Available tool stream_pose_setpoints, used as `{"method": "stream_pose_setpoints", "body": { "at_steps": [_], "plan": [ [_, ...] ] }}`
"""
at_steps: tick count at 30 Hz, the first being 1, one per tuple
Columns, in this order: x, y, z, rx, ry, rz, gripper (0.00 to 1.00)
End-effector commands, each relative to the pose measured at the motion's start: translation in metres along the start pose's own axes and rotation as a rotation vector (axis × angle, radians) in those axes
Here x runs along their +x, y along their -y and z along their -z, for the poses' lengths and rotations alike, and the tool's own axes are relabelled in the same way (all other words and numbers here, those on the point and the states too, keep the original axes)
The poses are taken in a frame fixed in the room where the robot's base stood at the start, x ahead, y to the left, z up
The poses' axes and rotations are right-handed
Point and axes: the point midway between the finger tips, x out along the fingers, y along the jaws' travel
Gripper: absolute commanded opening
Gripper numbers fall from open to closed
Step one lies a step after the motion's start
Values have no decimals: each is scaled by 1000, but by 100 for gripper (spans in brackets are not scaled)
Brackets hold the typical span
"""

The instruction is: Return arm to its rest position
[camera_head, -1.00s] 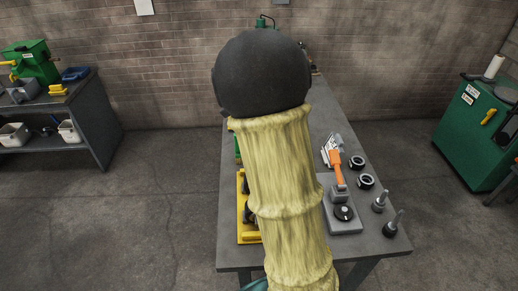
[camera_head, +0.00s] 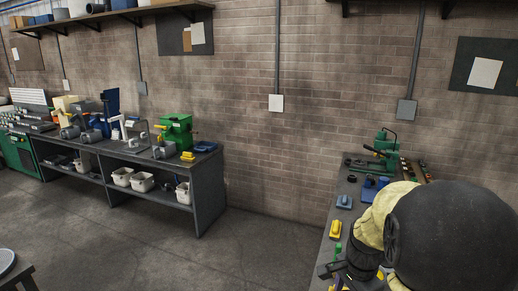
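My arm, in a pale yellow sleeve with a large black rounded joint, fills the lower right of the head view, over the near part of the right-hand bench (camera_head: 345,203). A dark end part that looks like my gripper (camera_head: 345,271) shows below the sleeve, low over the bench's left side. Its fingers are small and partly cut off by the lower edge, so I cannot tell whether they are open or hold anything. My arm hides much of the bench top.
A green press (camera_head: 385,148) stands at the bench's far end. A yellow item (camera_head: 335,229) and a blue item (camera_head: 344,202) lie along its left edge. A long bench (camera_head: 205,172) with a green machine (camera_head: 176,132) and white bins stands left. The floor (camera_head: 262,245) between is clear.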

Motion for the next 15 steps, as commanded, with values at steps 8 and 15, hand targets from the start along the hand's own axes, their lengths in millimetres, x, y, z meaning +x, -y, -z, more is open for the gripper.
{"method": "stream_pose_setpoints", "body": {
  "at_steps": [8,15],
  "plan": [
    [20,-32,-58,-684,-59,63,67],
    [30,-54,-91,-1136,-130,90,67]
  ]
}}
